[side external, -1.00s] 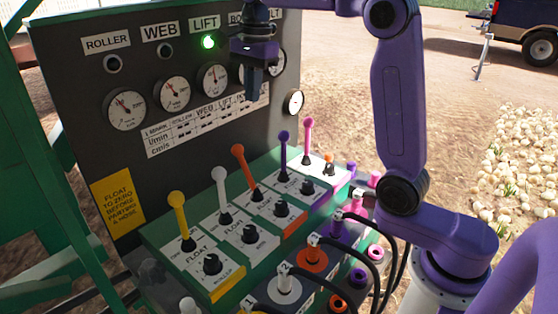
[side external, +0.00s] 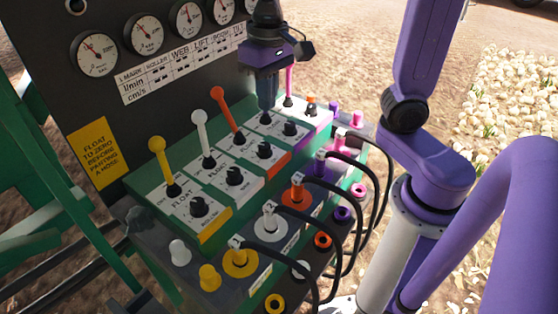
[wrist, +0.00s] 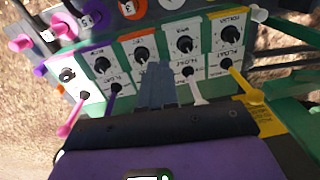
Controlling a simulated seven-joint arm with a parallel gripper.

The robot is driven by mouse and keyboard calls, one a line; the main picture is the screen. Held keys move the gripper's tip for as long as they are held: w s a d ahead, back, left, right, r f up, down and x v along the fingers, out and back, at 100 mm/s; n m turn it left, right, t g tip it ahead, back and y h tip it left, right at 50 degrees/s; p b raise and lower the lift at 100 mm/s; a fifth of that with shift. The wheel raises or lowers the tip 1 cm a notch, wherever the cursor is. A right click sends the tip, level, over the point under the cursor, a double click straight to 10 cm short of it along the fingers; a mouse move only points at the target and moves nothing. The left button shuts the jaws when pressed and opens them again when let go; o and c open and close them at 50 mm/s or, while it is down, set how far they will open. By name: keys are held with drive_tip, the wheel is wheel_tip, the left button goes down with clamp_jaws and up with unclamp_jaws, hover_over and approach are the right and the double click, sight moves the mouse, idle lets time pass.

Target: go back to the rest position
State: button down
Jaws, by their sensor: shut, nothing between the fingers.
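My gripper (side external: 268,103) is shut and empty, pointing down over the far part of the lever console (side external: 130,222). In the side view it hides most of the purple lever. The orange lever (side external: 227,112), white lever (side external: 203,135) and yellow lever (side external: 164,164) stand to its left, and the pink lever (side external: 289,86) is just right of it. In the wrist view my closed fingers (wrist: 156,72) cover the orange lever's place, between the purple lever (wrist: 113,105) and the white lever (wrist: 194,85). I cannot tell whether the fingers touch a lever.
The dark gauge panel (side external: 85,105) rises behind the levers, with a yellow sign (side external: 98,152). Black hoses (side external: 383,180) loop from couplings at the console's front, near my arm's base. Onions (side external: 515,100) lie on the ground at right. Open air is above the console.

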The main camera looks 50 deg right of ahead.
drive_tip(key=s+d+f+n, duration=0.2)
drive_tip(key=s+f+n, duration=0.1)
drive_tip(key=s+n, duration=0.3)
drive_tip(key=s+d+f+n, duration=0.2)
drive_tip(key=s+f+n, duration=0.2)
drive_tip(key=s+n, duration=0.3)
drive_tip(key=s, duration=0.4)
drive_tip(key=shift+d+f, duration=0.15)
drive_tip(key=shift+d, duration=0.2)
